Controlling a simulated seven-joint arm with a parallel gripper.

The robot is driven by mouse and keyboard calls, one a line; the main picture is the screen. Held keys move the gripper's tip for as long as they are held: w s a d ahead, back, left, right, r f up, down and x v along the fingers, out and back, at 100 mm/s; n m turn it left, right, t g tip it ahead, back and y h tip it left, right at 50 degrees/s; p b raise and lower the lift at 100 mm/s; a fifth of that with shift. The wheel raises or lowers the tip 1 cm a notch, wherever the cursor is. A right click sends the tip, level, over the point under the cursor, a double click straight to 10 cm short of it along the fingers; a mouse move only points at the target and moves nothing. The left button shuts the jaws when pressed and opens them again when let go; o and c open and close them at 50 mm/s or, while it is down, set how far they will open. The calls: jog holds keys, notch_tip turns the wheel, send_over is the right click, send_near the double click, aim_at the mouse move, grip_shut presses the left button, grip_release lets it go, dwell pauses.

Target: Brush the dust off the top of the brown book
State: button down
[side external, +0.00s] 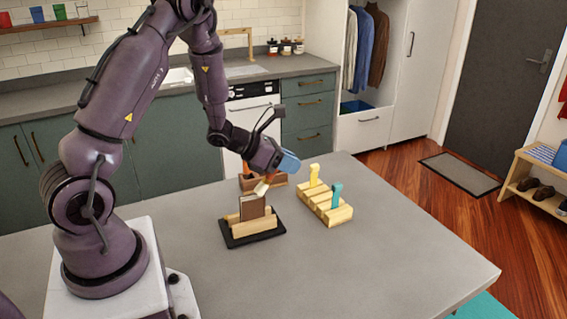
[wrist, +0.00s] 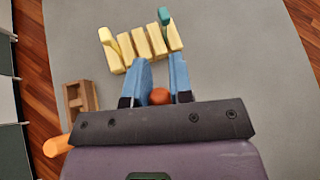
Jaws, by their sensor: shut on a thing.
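The brown book (side external: 252,207) stands upright in a light wooden holder (side external: 256,226) on a black tray (side external: 232,242). My gripper (side external: 288,163) has blue fingers and is above and to the right of the book in the side view; its fingers also show in the wrist view (wrist: 161,70). It is shut on a brush, whose pale head (side external: 262,187) is just over the book's top right corner. I cannot tell if they touch. A reddish-brown rounded part (wrist: 160,96) shows between the fingers. The book and any dust are not visible in the wrist view.
A wooden rack (side external: 340,217) with yellow (side external: 314,174) and teal (side external: 336,194) upright pieces stands right of the book. A small brown wooden box (wrist: 80,97) is behind the book. An orange rod-like piece (wrist: 57,146) shows at lower left. The counter's front is clear.

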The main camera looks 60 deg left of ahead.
jog(key=shift+r, duration=3)
notch_tip(320, 180, up, 3)
